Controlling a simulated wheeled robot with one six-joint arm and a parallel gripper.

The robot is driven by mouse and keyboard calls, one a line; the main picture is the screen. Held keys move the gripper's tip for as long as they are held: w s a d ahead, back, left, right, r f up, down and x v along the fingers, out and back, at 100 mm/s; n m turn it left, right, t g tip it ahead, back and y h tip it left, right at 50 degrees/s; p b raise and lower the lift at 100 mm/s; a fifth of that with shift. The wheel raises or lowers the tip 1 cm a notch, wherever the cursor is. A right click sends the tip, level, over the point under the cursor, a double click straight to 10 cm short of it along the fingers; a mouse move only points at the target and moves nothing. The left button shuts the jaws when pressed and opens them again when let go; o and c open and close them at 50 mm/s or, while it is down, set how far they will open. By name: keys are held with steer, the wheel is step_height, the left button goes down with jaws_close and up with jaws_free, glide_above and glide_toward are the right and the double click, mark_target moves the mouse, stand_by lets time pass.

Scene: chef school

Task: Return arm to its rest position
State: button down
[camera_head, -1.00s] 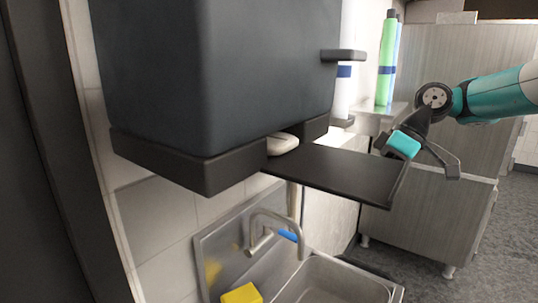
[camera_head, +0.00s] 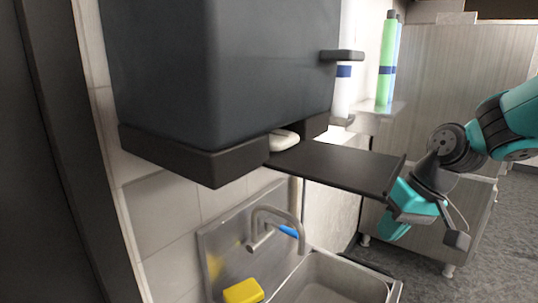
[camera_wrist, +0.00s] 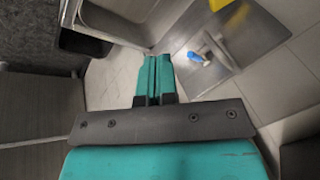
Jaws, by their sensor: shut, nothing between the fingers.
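My gripper (camera_head: 396,226) has teal fingers and a dark wrist. In the head view it is at the right, just beyond the right edge of a flat black shelf (camera_head: 335,168). I cannot tell whether it touches the shelf. In the wrist view the two teal fingers of my gripper (camera_wrist: 154,62) lie side by side, closed, with nothing between them. My teal and dark arm (camera_head: 495,125) comes in from the right edge of the head view.
A large dark box-shaped unit (camera_head: 215,70) fills the upper left. A white object (camera_head: 284,140) sits by the shelf. Below are a steel sink (camera_head: 335,283), a tap (camera_head: 285,216) and a yellow sponge (camera_head: 243,291). Green bottle (camera_head: 387,62) and cabinet (camera_head: 440,80) stand behind. Grey floor is open at right.

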steer(key=s+d+f+m+h, duration=0.3)
steer(key=s+d+f+h, duration=0.15)
steer(key=s+d, duration=0.45)
steer(key=s+a+r+n+g+y, duration=0.1)
steer(key=s+a+r+n+y, duration=0.1)
steer(key=a, duration=0.6)
steer(key=s+a+r+n+y, duration=0.2)
steer(key=s+a+r+n, duration=0.3)
steer(key=s+a, duration=0.3)
steer(key=shift+s+a+r+g, duration=0.15)
steer(key=shift+s+r+g, duration=0.3)
steer(key=shift+s, duration=0.3)
steer(key=shift+y, duration=0.25)
